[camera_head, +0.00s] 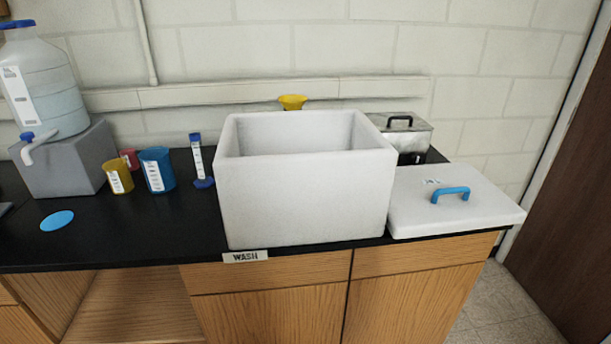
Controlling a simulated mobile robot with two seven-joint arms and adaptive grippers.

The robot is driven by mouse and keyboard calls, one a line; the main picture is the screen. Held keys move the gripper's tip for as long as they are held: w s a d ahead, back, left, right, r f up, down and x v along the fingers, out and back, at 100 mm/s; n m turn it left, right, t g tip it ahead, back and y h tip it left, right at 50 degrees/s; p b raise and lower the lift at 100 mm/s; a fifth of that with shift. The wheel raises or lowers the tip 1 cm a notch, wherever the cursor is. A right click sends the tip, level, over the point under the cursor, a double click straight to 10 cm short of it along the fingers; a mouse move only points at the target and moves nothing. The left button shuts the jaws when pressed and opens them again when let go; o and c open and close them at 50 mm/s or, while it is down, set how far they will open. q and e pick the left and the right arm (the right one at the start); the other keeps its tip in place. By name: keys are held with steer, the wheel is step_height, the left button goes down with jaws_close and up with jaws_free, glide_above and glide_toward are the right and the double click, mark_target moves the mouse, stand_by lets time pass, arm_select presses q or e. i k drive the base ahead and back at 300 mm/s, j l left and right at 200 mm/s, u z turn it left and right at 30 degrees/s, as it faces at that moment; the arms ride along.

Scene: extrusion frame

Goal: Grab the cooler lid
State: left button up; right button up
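The cooler lid (410,212) is a flat white slab with a blue arched handle (450,194) on top. It lies on the right end of the black counter, and its right corner reaches the counter's edge. The white cooler box (303,200) stands open to the left of the lid, close beside it. The inside floor of the box is hidden. Neither of my grippers shows in the head view.
On the black counter (110,235) stand a water jug (50,90) on a grey block, several cups including a blue one (157,170), and a cylinder (198,160). A metal container (405,133) stands behind the lid. Floor is clear at right.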

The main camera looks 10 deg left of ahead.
mark_target(433, 199)
steer(key=i+l, duration=0.1)
steer(key=l, duration=0.3)
steer(key=i+l, duration=0.1)
steer(key=l, duration=0.25)
steer(key=i+l, duration=0.1)
steer(key=l, duration=0.3)
steer(key=i+l, duration=0.1)
steer(key=l, duration=0.3)
steer(key=i+l, duration=0.1)
steer(key=l, duration=0.3)
